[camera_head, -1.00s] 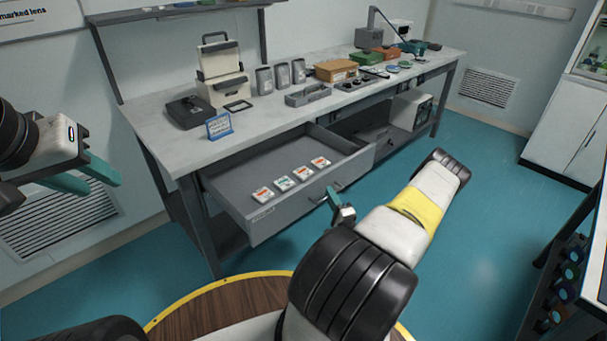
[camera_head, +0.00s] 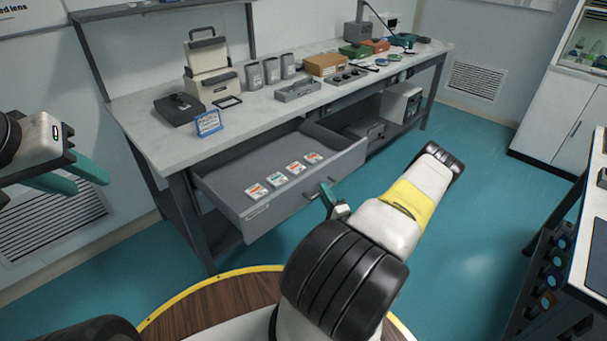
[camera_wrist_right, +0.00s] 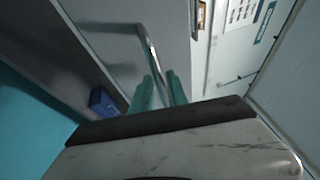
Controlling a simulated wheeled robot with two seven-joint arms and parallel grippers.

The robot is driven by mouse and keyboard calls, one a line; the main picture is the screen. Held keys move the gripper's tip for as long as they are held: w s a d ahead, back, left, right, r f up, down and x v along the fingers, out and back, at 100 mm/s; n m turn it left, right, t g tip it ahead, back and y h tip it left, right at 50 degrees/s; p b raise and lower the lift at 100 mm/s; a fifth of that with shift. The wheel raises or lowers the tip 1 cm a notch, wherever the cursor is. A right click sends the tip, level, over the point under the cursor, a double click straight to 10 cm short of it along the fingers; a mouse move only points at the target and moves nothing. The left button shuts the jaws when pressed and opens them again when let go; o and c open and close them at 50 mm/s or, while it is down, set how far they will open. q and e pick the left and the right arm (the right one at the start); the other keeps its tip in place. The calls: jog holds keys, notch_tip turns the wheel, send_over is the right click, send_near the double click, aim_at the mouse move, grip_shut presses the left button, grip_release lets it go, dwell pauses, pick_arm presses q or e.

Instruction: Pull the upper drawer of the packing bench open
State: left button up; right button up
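The upper drawer (camera_head: 262,222) of the packing bench (camera_head: 165,132) stands pulled well out, its inside in plain view. Several small white packets with red or green marks lie in it, such as this one (camera_head: 257,191). My right gripper (camera_head: 327,192) is at the drawer's front, at the bar handle (camera_wrist_right: 146,45). In the right wrist view its two green fingers (camera_wrist_right: 159,90) lie close on either side of the bar and look shut on it. My left gripper (camera_head: 75,176) hangs empty at the left, fingers apart, clear of the bench.
The bench top carries a cream case (camera_head: 210,80), a dark box (camera_head: 179,108), a blue sign (camera_head: 208,123), grey containers and a grey tray (camera_head: 297,90). A white cabinet (camera_head: 560,125) stands at the right. Blue floor (camera_head: 440,230) is free before the bench.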

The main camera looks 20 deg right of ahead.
jog(key=s+f, duration=0.1)
jog(key=s, duration=0.6)
jog(key=shift+a+f, duration=0.2)
jog(key=shift+s, duration=0.1)
